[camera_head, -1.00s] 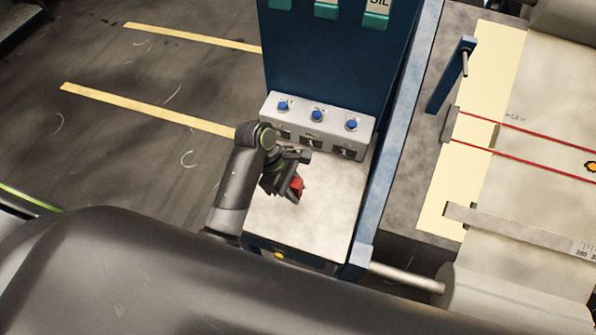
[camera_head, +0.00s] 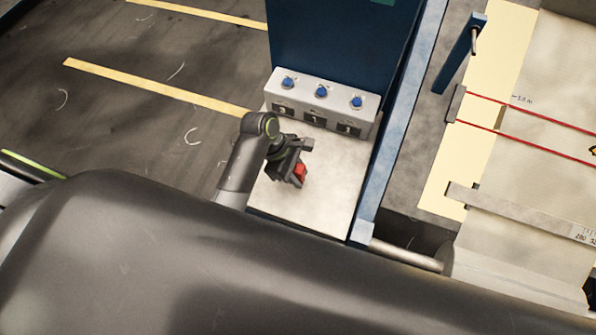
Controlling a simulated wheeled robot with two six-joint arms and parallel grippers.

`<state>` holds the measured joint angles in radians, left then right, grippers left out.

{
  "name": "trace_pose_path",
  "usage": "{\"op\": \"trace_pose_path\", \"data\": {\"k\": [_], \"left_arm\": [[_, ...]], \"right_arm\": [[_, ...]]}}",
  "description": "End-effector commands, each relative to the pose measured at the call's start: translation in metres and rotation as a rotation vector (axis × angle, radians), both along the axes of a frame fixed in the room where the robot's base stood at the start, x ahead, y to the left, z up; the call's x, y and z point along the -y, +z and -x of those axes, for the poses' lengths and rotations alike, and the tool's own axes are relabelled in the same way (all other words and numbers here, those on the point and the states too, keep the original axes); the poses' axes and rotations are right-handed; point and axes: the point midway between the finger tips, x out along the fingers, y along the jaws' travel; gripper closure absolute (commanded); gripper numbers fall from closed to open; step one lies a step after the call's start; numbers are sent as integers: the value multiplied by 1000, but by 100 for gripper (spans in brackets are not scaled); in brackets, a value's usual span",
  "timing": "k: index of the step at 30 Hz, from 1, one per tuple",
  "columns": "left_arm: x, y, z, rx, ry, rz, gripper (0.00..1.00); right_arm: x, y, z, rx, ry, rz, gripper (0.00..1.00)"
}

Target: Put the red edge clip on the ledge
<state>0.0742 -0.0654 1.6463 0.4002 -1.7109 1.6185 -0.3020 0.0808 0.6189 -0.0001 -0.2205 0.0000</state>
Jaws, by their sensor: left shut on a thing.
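My left gripper (camera_head: 298,174) is shut on the red edge clip (camera_head: 301,172), which shows as a small red block between the dark fingers. Part of the clip is hidden by the fingers. The gripper and clip are over the pale ledge (camera_head: 330,190), left of its middle. I cannot tell whether the clip touches the ledge surface. My right gripper is not in view.
A grey box with several blue knobs (camera_head: 321,104) stands at the back of the ledge, against a dark blue panel (camera_head: 345,45). A blue post (camera_head: 385,165) borders the ledge on the right. Beyond it is the loom's cream fabric (camera_head: 540,130) with red lines. The ledge's right part is clear.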

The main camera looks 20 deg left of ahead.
Motion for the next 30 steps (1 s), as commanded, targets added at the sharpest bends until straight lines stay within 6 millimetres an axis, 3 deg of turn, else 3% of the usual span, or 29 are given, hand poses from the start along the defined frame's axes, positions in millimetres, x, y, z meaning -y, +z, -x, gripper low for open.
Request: {"op": "trace_pose_path", "data": {"k": [15, 16, 21, 30], "left_arm": [[0, -10, 0, 0, 0, 0, 99], [0, -10, 0, 0, 0, 0, 70], [0, -9, 0, 0, 0, 0, 48], [0, -8, -1, 0, -1, 0, 46]], "right_arm": [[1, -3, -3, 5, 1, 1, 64], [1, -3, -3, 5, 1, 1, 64], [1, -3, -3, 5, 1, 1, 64], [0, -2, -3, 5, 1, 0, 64]]}}
